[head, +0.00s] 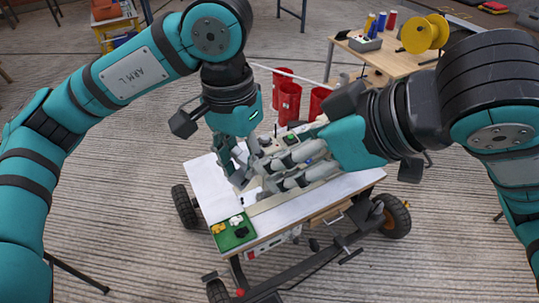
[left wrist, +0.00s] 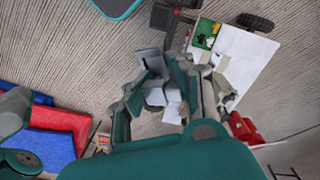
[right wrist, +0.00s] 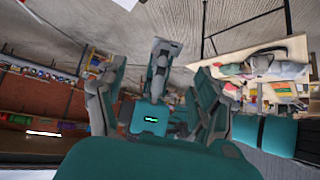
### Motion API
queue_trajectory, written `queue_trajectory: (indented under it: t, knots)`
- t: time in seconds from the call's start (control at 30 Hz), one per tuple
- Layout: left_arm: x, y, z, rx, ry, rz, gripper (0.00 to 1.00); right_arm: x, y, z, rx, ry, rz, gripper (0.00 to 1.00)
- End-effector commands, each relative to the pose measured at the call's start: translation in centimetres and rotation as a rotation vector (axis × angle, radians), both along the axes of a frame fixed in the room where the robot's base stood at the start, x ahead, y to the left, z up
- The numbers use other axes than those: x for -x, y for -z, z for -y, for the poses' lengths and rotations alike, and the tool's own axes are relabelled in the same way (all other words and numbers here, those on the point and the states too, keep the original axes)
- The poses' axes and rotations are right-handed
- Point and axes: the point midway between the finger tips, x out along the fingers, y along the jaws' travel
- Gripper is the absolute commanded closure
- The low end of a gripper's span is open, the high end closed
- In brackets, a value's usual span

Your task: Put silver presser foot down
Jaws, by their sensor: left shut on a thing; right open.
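My left gripper (head: 238,174) points down over the white cart top (head: 205,180). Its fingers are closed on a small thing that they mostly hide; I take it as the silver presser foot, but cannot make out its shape. The fingers also show in the left wrist view (left wrist: 163,98), with pale patches between them. My right gripper (head: 270,172) reaches in from the right, open, its fingers close beside the left gripper. In the right wrist view its spread fingers (right wrist: 158,95) have the teal left arm beyond them. A pale sewing machine (head: 265,205) is largely covered by the grippers.
A green tray (head: 240,241) with small white, yellow and black pieces sits at the cart's front corner. Red bins (head: 288,103) stand behind the cart. A wooden table (head: 385,62) with thread cones and a yellow spool (head: 425,33) is at the back right. The cart's left part is bare.

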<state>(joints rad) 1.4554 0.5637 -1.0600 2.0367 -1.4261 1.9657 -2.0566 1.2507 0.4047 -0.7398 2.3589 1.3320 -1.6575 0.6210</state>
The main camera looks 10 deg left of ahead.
Motion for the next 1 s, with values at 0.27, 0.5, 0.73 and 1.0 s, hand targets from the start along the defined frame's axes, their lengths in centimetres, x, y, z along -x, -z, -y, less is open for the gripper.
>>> queue_trajectory:
  t: [0.27,0.5,0.73,1.0]
  knots:
    - [0.0,0.0,0.0,0.0,0.0,0.0,1.0,-1.6,3.9,-3.5,-0.001,-0.001,-0.006,0.31]
    - [0.0,0.0,0.0,0.0,0.0,0.0,1.0,-2.8,6.3,-5.7,-0.002,0.0,-0.004,0.31]
    - [0.0,0.0,0.0,0.0,0.0,0.0,1.0,-3.2,7.2,-6.5,-0.003,-0.001,-0.001,0.31]
    - [0.0,0.0,0.0,0.0,0.0,0.0,1.0,-3.2,7.2,-6.5,-0.002,0.0,0.0,0.34]
